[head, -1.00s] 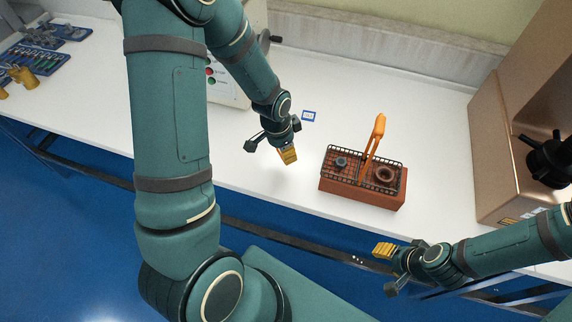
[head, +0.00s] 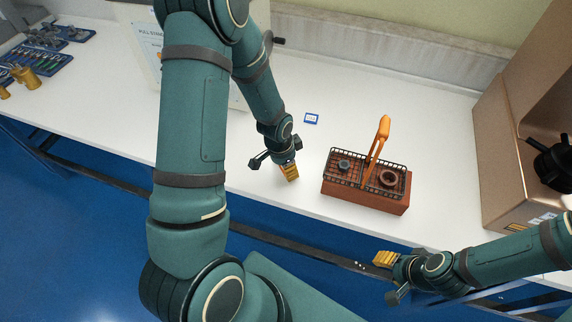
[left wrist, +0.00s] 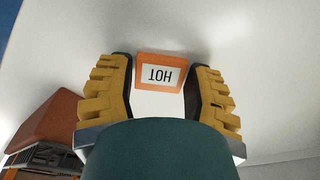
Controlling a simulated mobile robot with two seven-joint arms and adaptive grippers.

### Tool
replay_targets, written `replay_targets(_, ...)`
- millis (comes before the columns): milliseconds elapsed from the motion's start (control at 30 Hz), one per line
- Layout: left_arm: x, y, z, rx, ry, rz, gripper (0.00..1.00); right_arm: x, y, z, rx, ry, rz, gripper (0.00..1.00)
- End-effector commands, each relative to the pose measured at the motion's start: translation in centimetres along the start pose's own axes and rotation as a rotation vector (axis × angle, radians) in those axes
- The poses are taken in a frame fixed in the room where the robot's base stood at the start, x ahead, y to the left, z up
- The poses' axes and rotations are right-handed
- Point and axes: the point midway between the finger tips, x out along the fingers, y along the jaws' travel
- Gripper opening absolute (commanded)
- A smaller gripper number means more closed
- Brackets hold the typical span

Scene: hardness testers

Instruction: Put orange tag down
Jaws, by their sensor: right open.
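The orange tag (left wrist: 160,73), with a white label reading HOT, shows upside down in the left wrist view between the two yellow fingers of my left gripper (left wrist: 160,75). The fingers sit close against its two sides, and it appears held between them. In the head view my left gripper (head: 290,174) is low over the front part of the white table, left of the basket; the tag is hidden there. Whether the tag touches the table is unclear. My right gripper (head: 384,259) is open and empty in front of the table edge.
A brown block with a wire basket (head: 365,182) and an orange handle (head: 378,140) stands right of my left gripper. A blue-rimmed tag (head: 311,119) lies behind it. A bronze-coloured machine (head: 502,150) stands at right. The white table (head: 400,110) is clear behind the basket.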

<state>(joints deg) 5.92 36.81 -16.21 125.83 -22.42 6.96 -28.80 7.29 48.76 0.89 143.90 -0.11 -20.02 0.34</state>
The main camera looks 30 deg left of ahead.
Motion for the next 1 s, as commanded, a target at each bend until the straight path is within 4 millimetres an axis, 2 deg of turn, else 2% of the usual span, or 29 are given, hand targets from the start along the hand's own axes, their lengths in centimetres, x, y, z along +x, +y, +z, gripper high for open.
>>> replay_targets(467, -0.6, 0.0, -0.1, 0.000, 0.000, 0.000, 0.74, -0.5, -0.2, -0.1, 0.000, 0.000, 0.000, 0.48)
replay_targets(567, -2.0, -0.1, -0.1, -0.001, 0.003, -0.002, 0.74, -0.7, -0.3, -0.2, 0.001, 0.003, 0.000, 0.48)
replay_targets(800, -7.1, -0.1, -0.2, 0.000, 0.004, -0.003, 0.74, -1.8, -0.7, -0.6, 0.004, 0.012, 0.001, 0.48)
replay_targets(1000, -10.6, 0.0, -0.1, 0.001, 0.002, -0.001, 0.74, -2.4, -0.9, -0.9, 0.006, 0.019, 0.002, 0.48)
